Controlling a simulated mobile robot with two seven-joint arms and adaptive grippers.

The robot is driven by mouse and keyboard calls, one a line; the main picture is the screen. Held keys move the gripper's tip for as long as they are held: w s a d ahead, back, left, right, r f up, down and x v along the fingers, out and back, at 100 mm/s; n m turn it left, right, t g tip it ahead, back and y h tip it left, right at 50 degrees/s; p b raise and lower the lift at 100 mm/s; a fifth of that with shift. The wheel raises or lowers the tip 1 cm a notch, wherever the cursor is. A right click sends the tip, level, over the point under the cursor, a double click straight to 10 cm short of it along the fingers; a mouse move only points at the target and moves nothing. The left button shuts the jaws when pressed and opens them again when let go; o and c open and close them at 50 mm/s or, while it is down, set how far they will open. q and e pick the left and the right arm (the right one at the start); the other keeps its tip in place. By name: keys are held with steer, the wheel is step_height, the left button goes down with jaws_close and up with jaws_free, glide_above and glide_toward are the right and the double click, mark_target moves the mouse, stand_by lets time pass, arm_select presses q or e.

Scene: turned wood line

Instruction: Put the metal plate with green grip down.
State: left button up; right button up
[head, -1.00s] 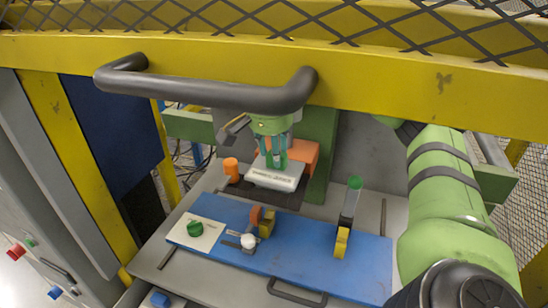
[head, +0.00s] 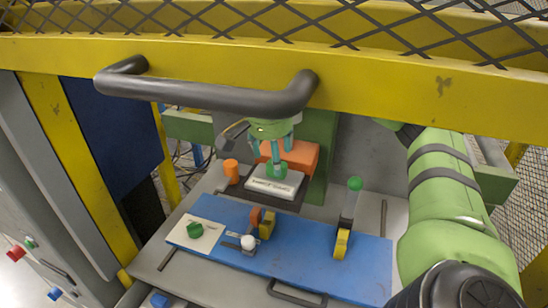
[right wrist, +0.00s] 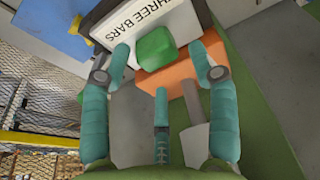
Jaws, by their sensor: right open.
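The metal plate (head: 272,189) is pale, with lettering on its front edge and a green grip (head: 277,169) on top. In the head view it lies on a dark base behind the blue board. In the right wrist view the plate (right wrist: 122,20) reads "THREE BARS", and its green grip (right wrist: 156,47) sits between my spread fingers. My right gripper (head: 276,160) is open just above the plate, with its teal fingers around the grip and gaps beside it. My left gripper is in neither view.
An orange block (head: 302,154) stands right behind the plate, and an orange cylinder (head: 231,170) to its left. A yellow beam with a dark handle (head: 215,97) crosses in front.

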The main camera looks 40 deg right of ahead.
mark_target(269, 187)
steer(key=p+v, duration=0.3)
steer(key=v, duration=0.7)
steer(key=shift+r+p, duration=0.15)
steer(key=shift+p, duration=0.2)
